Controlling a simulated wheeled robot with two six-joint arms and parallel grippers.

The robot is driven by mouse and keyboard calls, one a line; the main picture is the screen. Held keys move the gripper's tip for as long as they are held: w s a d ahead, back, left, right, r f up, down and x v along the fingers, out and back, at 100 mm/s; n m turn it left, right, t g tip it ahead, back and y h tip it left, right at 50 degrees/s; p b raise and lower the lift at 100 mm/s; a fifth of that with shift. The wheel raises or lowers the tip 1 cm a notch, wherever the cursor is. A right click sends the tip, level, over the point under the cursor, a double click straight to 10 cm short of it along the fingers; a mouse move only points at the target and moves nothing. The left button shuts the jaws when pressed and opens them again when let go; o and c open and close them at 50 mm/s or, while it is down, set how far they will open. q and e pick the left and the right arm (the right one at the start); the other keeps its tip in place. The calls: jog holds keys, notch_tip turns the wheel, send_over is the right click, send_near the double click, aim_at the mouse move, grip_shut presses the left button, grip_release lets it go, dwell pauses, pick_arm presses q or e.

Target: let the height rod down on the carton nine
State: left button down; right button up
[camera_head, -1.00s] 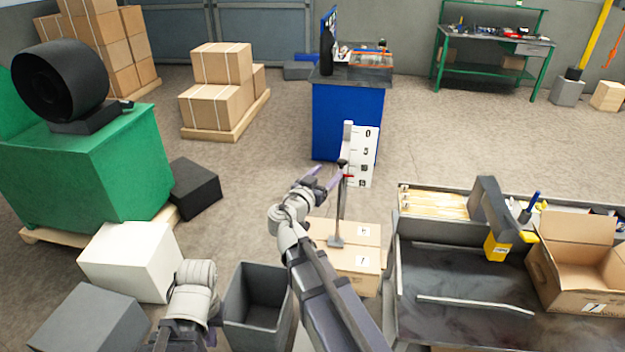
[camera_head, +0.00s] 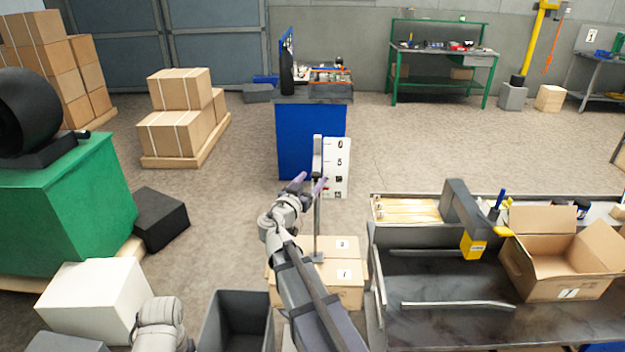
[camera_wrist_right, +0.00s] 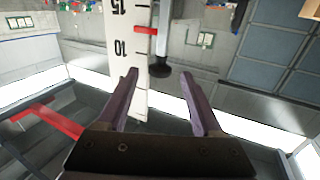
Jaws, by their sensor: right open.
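The height rod (camera_head: 318,232) is a thin grey upright; its foot (camera_head: 318,257) appears to be at the top of a cardboard carton (camera_head: 346,284). The carton's small labels do not clearly read nine. Behind the rod stands a white scale board (camera_head: 338,170) with black numbers; it also shows in the right wrist view (camera_wrist_right: 131,50) with a red pointer (camera_wrist_right: 146,30). My right gripper (camera_head: 313,184) is open at the rod's upper part. In the wrist view a black knob (camera_wrist_right: 159,69) shows between and beyond the open fingers (camera_wrist_right: 161,76), not gripped. My left gripper is out of view.
A dark open bin (camera_head: 238,325) stands left of the carton. A dark metal bench (camera_head: 440,285) with an open box (camera_head: 562,262) and a yellow-tipped device (camera_head: 472,245) is close on the right. A blue cabinet (camera_head: 300,140) stands behind the scale.

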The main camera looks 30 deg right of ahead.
jog(key=shift+w+d, duration=0.35)
jog(key=shift+d, duration=0.15)
grip_shut()
dwell(0.3)
dwell(0.8)
